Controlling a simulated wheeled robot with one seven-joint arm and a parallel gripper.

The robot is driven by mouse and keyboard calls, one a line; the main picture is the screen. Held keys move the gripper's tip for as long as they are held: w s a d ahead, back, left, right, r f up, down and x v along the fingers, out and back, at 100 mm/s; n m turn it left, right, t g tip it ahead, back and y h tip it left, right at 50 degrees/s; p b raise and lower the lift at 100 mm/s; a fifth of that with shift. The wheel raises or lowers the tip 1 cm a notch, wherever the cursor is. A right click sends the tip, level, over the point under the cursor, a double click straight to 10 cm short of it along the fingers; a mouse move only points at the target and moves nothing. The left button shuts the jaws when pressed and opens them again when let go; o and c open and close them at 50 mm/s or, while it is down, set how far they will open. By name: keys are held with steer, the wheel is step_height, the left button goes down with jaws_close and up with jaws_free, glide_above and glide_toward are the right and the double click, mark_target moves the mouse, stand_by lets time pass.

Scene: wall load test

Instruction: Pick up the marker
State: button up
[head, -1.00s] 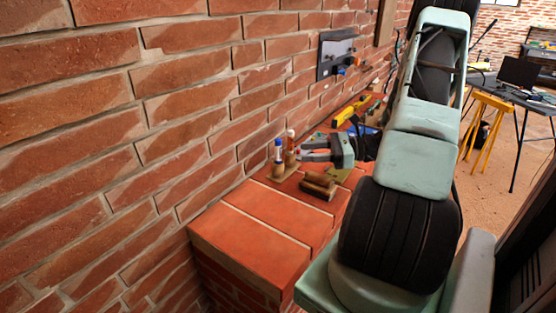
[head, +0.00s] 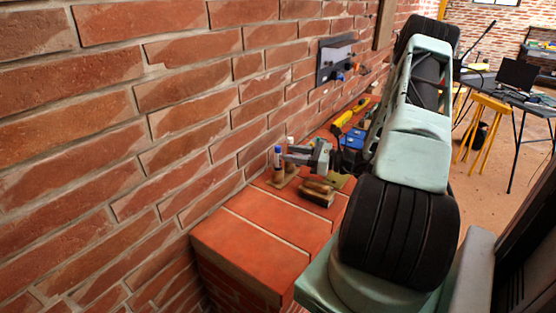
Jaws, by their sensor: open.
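A marker with a blue cap and white body (head: 277,157) stands upright in a small wooden holder (head: 276,181) on the brick ledge, close to the wall. A second upright piece (head: 290,142) with a pale top shows just behind it, mostly hidden by my gripper. My gripper (head: 288,154) is open and points left, its fingertips at the right side of the blue-capped marker in the picture. I cannot tell whether the fingers lie around the marker or only beside it, or whether they touch it.
A wooden-backed brush (head: 316,192) lies on the brick ledge (head: 255,240) below my gripper. A blue object (head: 353,139) and a yellow tool (head: 342,118) lie farther back along it. The brick wall (head: 180,110) rises close on the left. The ledge's near end is clear.

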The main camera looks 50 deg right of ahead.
mark_target(279, 151)
steer(key=p+x, duration=0.2)
steer(key=x, duration=0.3)
steer(key=shift+w+a+p, duration=0.15)
steer(key=shift+w+p, duration=0.1)
steer(key=shift+p, duration=0.05)
jaws_close()
